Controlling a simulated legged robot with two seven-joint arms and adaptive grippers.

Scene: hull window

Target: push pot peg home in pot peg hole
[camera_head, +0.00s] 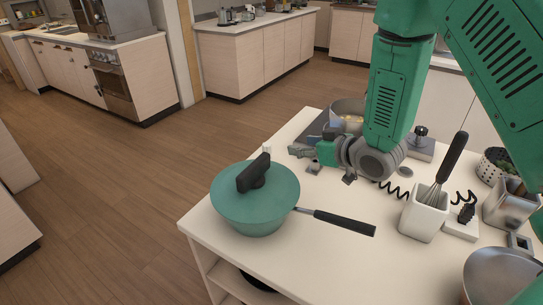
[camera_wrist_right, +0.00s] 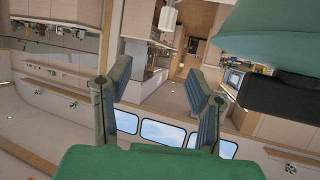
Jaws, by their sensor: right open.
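A teal pot (camera_head: 256,215) stands on the white counter's left end. Its teal lid (camera_head: 228,196) carries a black block-shaped knob (camera_head: 254,174). A small white piece (camera_head: 267,149) shows just behind the knob; I cannot tell whether it is the peg. I cannot make out a peg hole. My right gripper (camera_head: 305,158) is right of and behind the pot, apart from it. In the right wrist view the gripper (camera_wrist_right: 160,92) has its fingers spread with nothing between them. A teal surface (camera_wrist_right: 280,35) and black block (camera_wrist_right: 282,103) show beside them. My left gripper is not in view.
The pot's black handle (camera_head: 345,223) points right across the counter (camera_head: 300,265). A white holder (camera_head: 424,219) with a whisk, a metal bowl (camera_head: 500,275) and planters (camera_head: 510,205) stand to the right. A steel pan (camera_head: 347,106) is behind my arm. The front middle is clear.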

